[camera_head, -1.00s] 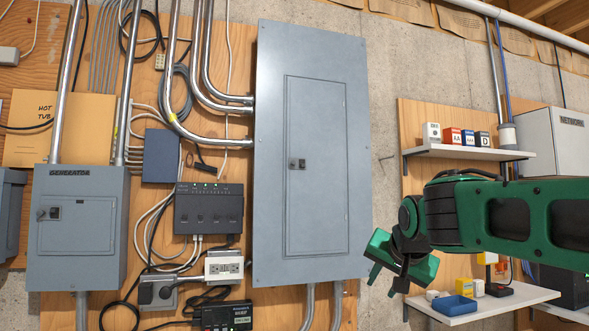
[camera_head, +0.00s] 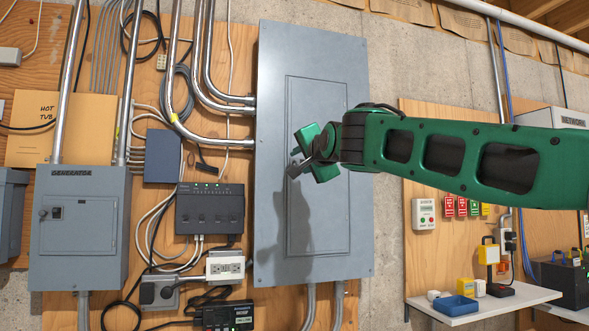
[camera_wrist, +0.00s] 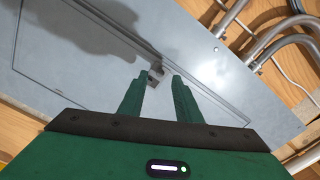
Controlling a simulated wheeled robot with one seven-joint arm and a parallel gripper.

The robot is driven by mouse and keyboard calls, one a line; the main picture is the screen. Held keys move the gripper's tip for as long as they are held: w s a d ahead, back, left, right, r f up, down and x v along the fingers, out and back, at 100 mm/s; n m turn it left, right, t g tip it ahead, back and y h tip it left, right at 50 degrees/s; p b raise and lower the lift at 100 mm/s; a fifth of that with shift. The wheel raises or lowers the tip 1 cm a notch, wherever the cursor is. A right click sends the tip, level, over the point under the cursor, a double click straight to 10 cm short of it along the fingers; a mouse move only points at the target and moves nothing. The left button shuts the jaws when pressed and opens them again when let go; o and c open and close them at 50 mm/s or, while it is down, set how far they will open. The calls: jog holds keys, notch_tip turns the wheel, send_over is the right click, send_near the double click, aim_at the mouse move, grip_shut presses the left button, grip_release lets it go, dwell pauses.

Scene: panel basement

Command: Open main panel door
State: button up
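The main panel (camera_head: 268,200) is a tall grey metal cabinet on the wall in the head view. Its inset door (camera_head: 318,95) is shut, lying flush in the frame; it also shows in the wrist view (camera_wrist: 75,75). My gripper (camera_head: 295,161) is in front of the door's left edge, over the latch spot, and hides the latch in the head view. In the wrist view the small latch (camera_wrist: 155,71) shows between the tips of my gripper (camera_wrist: 161,74), nearer the left finger. The fingers are apart. I cannot tell whether they touch the latch.
A grey generator box (camera_head: 80,225) hangs at the left, with conduits and cables around it. A dark control box (camera_head: 209,208) sits just left of the panel. My arm crosses from the right.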

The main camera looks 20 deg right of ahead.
jog(key=shift+w, duration=2.1)
grip_shut()
